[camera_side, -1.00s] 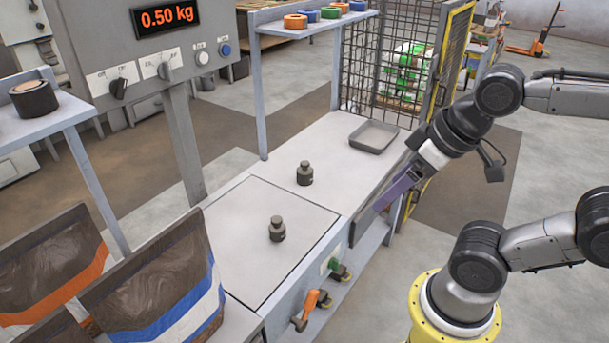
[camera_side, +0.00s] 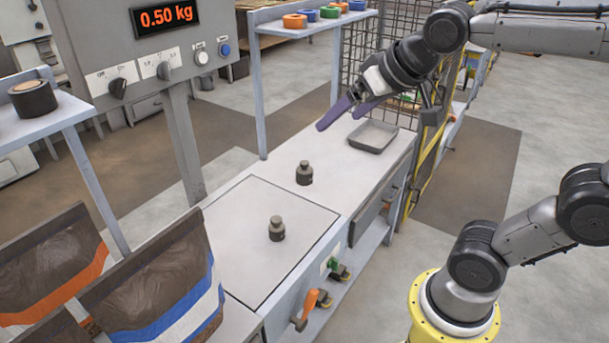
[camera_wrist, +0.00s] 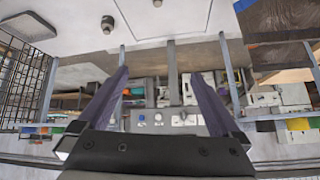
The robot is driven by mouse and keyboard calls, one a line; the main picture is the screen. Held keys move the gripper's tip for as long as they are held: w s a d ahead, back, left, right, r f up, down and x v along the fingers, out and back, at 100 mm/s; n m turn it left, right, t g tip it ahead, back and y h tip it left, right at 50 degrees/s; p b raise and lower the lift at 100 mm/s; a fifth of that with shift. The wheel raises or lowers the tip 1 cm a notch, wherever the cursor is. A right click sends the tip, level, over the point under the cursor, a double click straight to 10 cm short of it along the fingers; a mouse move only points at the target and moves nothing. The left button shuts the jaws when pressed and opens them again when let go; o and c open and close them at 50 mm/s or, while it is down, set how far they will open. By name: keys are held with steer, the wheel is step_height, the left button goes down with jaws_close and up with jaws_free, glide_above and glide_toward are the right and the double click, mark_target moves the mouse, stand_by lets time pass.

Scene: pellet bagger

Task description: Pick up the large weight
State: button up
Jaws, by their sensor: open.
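Two dark, knobbed weights stand upright. The other weight (camera_side: 277,229) stands on the plate. In the wrist view, the bench weight (camera_wrist: 107,24) is at the top left of centre and the plate weight (camera_wrist: 156,2) is cut by the top edge. My gripper (camera_side: 338,121), with purple fingers, is open and empty, raised above the far part of the bench, beyond both weights. Its fingers (camera_wrist: 160,76) stand wide apart in the wrist view.
A grey tray (camera_side: 373,137) lies on the bench near my gripper. A shelf with coloured rolls (camera_side: 295,21) and a wire mesh guard (camera_side: 348,65) stand behind. The display (camera_side: 166,16) reads 0.50 kg. Filled bags (camera_side: 160,285) are at the lower left. The bench around the weights is clear.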

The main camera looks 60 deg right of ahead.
steer(key=w+d+m, duration=0.1)
steer(key=w+d, duration=0.2)
steer(key=w, duration=0.5)
steer(key=m+g+h, duration=0.2)
steer(key=m+g, duration=0.3)
glide_above(305, 168)
steer(key=s+a, duration=0.3)
step_height(305, 168, down, 30)
steer(key=f, duration=0.1)
steer(key=x, duration=0.6)
steer(key=shift+w+f, duration=0.1)
steer(key=shift+w, duration=0.15)
steer(key=shift+d+x, duration=0.15)
steer(key=shift+x, duration=1.35)
steer(key=shift+d+x, duration=0.1)
steer(key=shift+x, duration=1.45)
